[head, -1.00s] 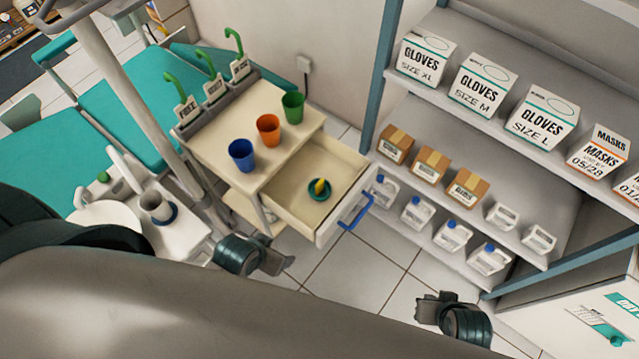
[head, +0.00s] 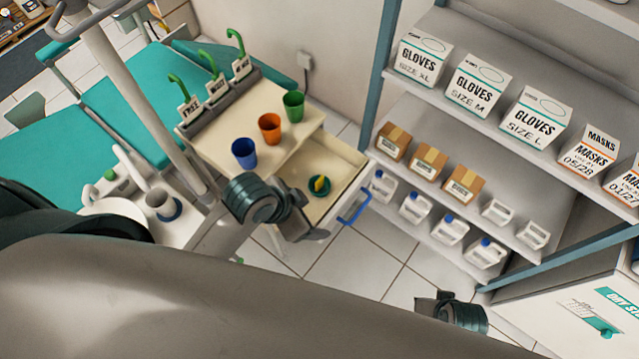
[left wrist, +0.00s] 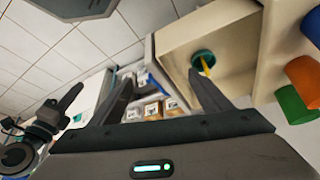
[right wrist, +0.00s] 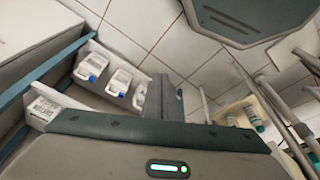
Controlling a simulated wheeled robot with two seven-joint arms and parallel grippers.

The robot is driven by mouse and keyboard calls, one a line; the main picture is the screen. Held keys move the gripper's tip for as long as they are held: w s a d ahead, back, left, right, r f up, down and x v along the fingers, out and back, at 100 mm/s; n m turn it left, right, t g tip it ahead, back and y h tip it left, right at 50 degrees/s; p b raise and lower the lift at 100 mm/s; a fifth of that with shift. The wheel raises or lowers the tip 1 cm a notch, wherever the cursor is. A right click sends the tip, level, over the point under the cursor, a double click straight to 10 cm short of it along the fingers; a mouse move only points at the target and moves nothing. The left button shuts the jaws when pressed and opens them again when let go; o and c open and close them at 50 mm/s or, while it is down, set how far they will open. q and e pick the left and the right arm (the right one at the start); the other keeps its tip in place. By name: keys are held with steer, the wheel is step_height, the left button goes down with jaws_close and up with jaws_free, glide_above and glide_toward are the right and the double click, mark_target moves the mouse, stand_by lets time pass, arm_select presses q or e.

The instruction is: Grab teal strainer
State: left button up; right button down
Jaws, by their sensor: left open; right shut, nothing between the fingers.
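The teal strainer (head: 318,191) is a small round piece with a yellow part standing in it. It lies in the open drawer (head: 343,185) of the cream cart. In the left wrist view the teal strainer (left wrist: 203,58) sits in the drawer, just beyond the tip of one finger. My left gripper (head: 305,227) is open and empty near the drawer's front left side, apart from the strainer. It also shows in the left wrist view (left wrist: 165,85). My right gripper (head: 428,303) is shut and empty over the floor, away from the drawer; its fingers show in the right wrist view (right wrist: 168,97).
Blue (head: 244,152), orange (head: 270,128) and green (head: 293,105) cups stand on the cart top. The drawer's blue handle (head: 354,207) sticks out. A shelf (head: 480,140) with boxes and jugs stands at the right. Floor between the cart and shelf is clear.

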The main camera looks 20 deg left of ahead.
mark_target(320, 184)
arm_select(q)
steer(key=w+d+m, duration=0.1)
steer(key=m, duration=0.1)
steer(key=w+d+r+m, duration=0.1)
steer(key=w+d, duration=0.1)
steer(key=w+d+r+m+g+h, duration=0.1)
steer(key=w+m, duration=0.1)
steer(key=shift+w+d+m, duration=0.25)
steer(key=shift+d+m, duration=0.05)
steer(key=shift+d, duration=0.05)
arm_select(e)
steer(key=s+f+g, duration=0.1)
steer(key=s+f, duration=0.2)
steer(key=f, duration=0.8)
steer(key=s+f, duration=0.4)
steer(key=f, duration=0.6)
arm_select(q)
steer(key=w+a+r+m+g+y, duration=0.3)
steer(key=w+a+r+m, duration=0.1)
steer(key=w+a+m, duration=0.4)
steer(key=shift+w+a+r, duration=0.25)
steer(key=shift+w+a, duration=0.4)
steer(key=shift+a, duration=0.5)
arm_select(e)
steer(key=s+d+f+g, duration=0.1)
steer(key=s+d+f, duration=0.2)
steer(key=s+f, duration=0.7)
steer(key=s, duration=0.4)
steer(key=shift+d+f, duration=0.25)
steer(key=shift+f, duration=0.15)
